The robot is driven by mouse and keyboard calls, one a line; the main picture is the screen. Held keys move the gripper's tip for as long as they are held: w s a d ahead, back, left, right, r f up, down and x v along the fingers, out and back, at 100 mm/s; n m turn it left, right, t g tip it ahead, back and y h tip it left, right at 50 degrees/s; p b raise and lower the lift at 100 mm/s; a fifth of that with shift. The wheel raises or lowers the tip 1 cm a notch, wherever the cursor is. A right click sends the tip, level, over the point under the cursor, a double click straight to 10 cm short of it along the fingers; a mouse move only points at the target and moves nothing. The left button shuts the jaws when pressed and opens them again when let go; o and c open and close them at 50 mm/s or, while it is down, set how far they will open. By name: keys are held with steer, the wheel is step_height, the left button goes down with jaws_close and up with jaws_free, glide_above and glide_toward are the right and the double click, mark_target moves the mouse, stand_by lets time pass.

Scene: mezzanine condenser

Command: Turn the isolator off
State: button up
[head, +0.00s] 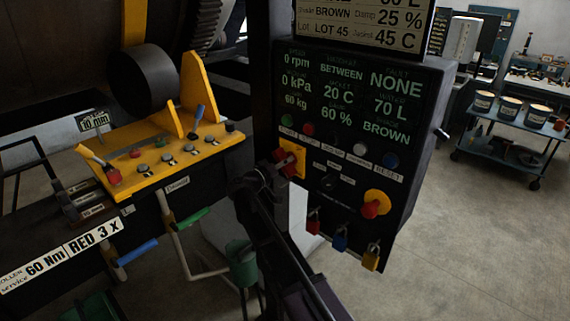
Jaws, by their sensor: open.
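A dark control panel (415,170) stands in the middle of the head view. The isolator (291,160) is on its lower left: a yellow square plate with a red handle. The handle looks slanted; its exact setting is too small to read. My gripper (266,176) is open, just left of and below the isolator, overlapping the plate's lower left side. I cannot tell whether it touches the handle. The fingertips are dark and hard to make out against the panel.
A red mushroom button (371,208) on yellow sits right of the isolator. Red, blue and yellow padlocks (340,240) hang below. Coloured buttons (308,129) line the panel above. A yellow lever console (165,155) stands left. A cart with tubs (500,140) is far right; floor between is clear.

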steer(key=shift+s+a, duration=0.15)
steer(key=v, duration=1.1)
steer(key=shift+s+a, duration=0.25)
steer(key=shift+s, duration=0.05)
